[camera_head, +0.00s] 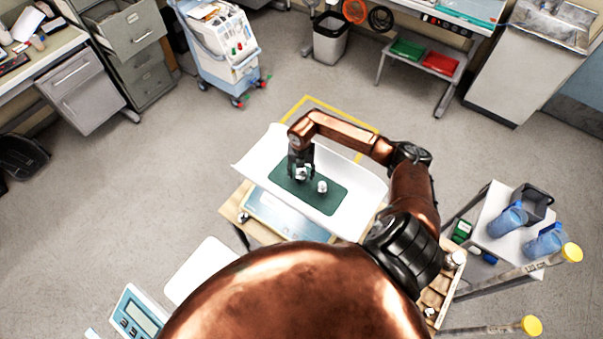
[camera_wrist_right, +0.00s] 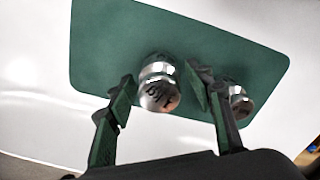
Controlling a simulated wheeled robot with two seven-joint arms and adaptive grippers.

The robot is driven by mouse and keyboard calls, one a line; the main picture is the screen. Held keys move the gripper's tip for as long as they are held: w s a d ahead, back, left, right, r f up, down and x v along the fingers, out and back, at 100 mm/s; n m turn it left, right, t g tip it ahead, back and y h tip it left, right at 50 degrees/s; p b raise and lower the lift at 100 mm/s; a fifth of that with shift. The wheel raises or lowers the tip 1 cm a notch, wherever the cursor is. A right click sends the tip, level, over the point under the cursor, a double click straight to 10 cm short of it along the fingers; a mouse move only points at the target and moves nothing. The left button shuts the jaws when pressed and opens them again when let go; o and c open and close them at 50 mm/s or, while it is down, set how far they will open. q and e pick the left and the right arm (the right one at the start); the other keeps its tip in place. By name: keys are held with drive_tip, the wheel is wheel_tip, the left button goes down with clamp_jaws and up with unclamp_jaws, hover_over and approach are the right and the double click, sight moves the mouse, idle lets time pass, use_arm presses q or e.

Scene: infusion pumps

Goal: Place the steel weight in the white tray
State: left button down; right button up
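A curved white tray (camera_head: 262,152) sits on a pale blue scale base in the middle of the head view, with a green mat (camera_head: 335,201) in it. One steel weight (camera_head: 301,175) is at my right gripper (camera_head: 300,172); a second steel weight (camera_head: 321,187) stands on the mat just right of it. In the right wrist view, the first weight (camera_wrist_right: 160,82) is between the fingers of the gripper (camera_wrist_right: 162,85), with gaps on both sides. The second weight (camera_wrist_right: 240,101) is partly hidden behind the right finger. My left gripper is out of view.
A flat white plate (camera_head: 200,268) and a device with a display (camera_head: 137,316) are at lower left. A side table (camera_head: 492,214) with blue jugs is at right. A wooden rack (camera_head: 440,296) stands near my right arm. Open floor lies left.

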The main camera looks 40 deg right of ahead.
drive_tip(key=shift+r, duration=0.15)
wheel_tip(320, 180, up, 11)
drive_tip(key=shift+b, duration=1.1)
drive_tip(key=shift+r, duration=0.5)
